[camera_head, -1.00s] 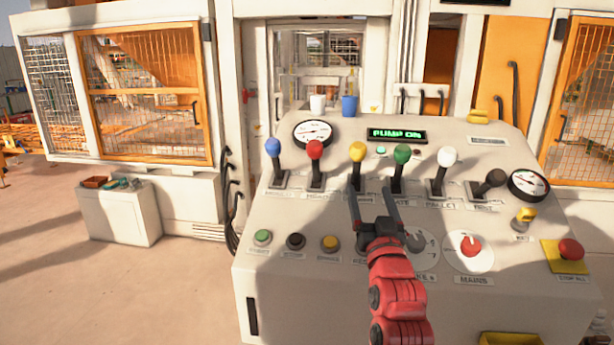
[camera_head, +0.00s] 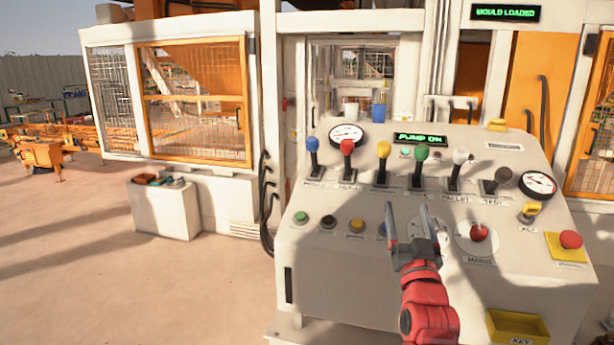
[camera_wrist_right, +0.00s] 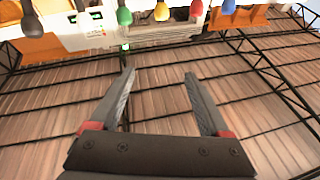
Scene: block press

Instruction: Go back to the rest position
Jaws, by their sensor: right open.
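My right gripper (camera_head: 408,222) is open and empty in the head view, its fingers pointing up in front of the control panel (camera_head: 345,262). It appears just below the green lever (camera_head: 421,154) and left of the red MAINS knob (camera_head: 478,233). The right wrist view also shows the gripper (camera_wrist_right: 160,85) with fingers apart and nothing between them, and coloured lever knobs along its top edge. My left gripper is not in view.
The panel carries several levers, such as the yellow one (camera_head: 383,150), and a red stop button (camera_head: 571,240). A yellow key tray (camera_head: 517,326) is at its lower right. A display (camera_head: 420,138) reads PUMP ON; an upper one (camera_head: 506,12) reads MOULD LOADED. Open floor lies left.

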